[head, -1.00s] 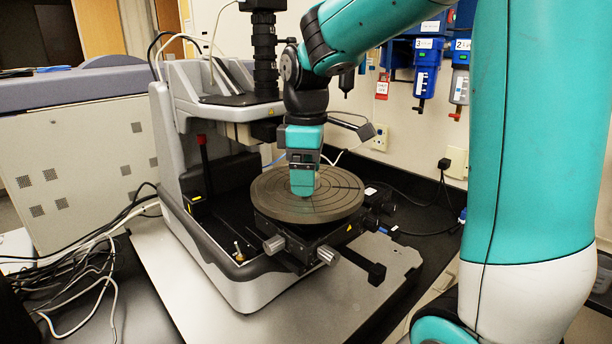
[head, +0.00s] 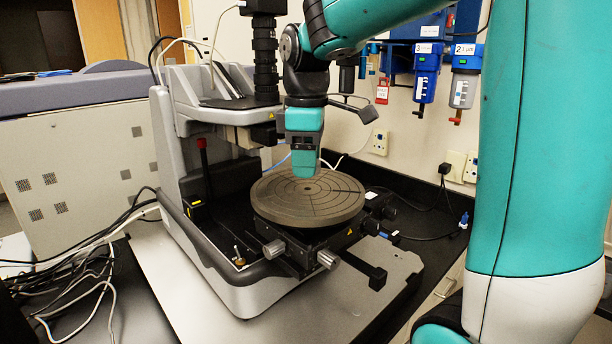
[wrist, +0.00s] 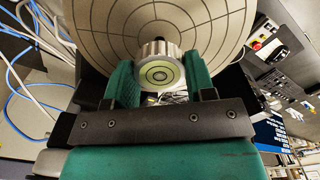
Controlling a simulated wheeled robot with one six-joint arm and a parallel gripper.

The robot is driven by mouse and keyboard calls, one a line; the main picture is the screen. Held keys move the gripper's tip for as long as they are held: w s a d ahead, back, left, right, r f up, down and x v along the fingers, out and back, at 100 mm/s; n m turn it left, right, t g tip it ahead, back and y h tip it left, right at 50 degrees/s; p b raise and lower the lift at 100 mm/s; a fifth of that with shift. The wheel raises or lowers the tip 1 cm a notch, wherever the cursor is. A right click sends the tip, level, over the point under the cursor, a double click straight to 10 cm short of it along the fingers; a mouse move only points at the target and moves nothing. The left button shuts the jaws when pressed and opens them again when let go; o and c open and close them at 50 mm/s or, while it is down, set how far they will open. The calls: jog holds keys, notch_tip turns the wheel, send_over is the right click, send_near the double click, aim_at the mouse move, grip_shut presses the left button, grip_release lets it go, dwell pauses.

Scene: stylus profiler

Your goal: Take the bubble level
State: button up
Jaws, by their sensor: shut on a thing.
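The bubble level (wrist: 160,74) is a small round silver piece with a pale green face and ring marks, seen in the wrist view between my two green fingers. My gripper (head: 303,172) is shut on it. In the head view the gripper hangs just above the round grey stage (head: 308,208), and the level is hidden behind the fingers there. The stage also fills the top of the wrist view (wrist: 95,20), with its engraved rings and lines bare.
The profiler's grey column and black optics tube (head: 265,60) stand close left of my gripper. A thin bracket arm (head: 357,108) is just to its right. Stage knobs (head: 328,259) stick out in front. Loose cables (head: 105,265) lie at the left.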

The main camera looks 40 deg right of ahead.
notch_tip(320, 180, up, 17)
jog(key=b, duration=0.1)
jog(key=shift+f, duration=0.1)
